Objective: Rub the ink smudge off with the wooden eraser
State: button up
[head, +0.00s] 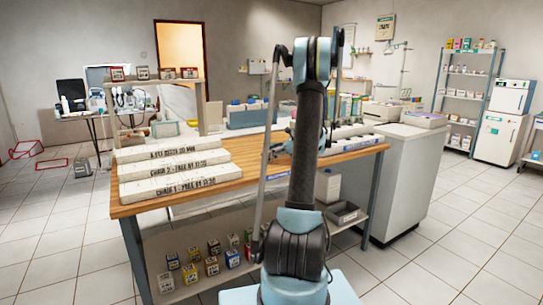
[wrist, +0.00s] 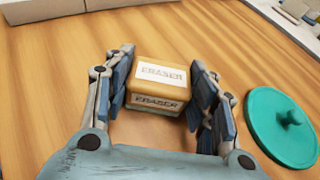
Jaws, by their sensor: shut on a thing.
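The wooden eraser (wrist: 159,82) is a small tan block with a white label reading ERASER on its top and another on its near side. In the wrist view it sits between the two fingers of my gripper (wrist: 163,92), which is shut on it. Bare wooden table top shows around it; I cannot tell whether the eraser touches the wood. In the head view my arm hides most of my gripper and the eraser. I see no ink smudge in either view.
A round teal lid with a knob (wrist: 284,128) lies close to the right of my gripper. Long white boxes (head: 180,162) labelled CHAIR stand on the left of the wooden table (head: 245,178). Bare wood lies left of my gripper.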

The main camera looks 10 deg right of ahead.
aim_at(255, 163)
jog(key=shift+s+a+r, duration=0.1)
jog(key=shift+s+a, duration=0.3)
jog(key=shift+a, duration=0.85)
jog(key=shift+s+a+f, duration=0.1)
jog(key=shift+s+a, duration=0.3)
jog(key=shift+a, duration=0.85)
jog(key=shift+s+a+r, duration=0.1)
jog(key=shift+s+a, duration=0.3)
jog(key=shift+a, duration=0.85)
jog(key=shift+r, duration=0.1)
jog(key=shift+r, duration=2.95)
jog(key=shift+r, duration=1.5)
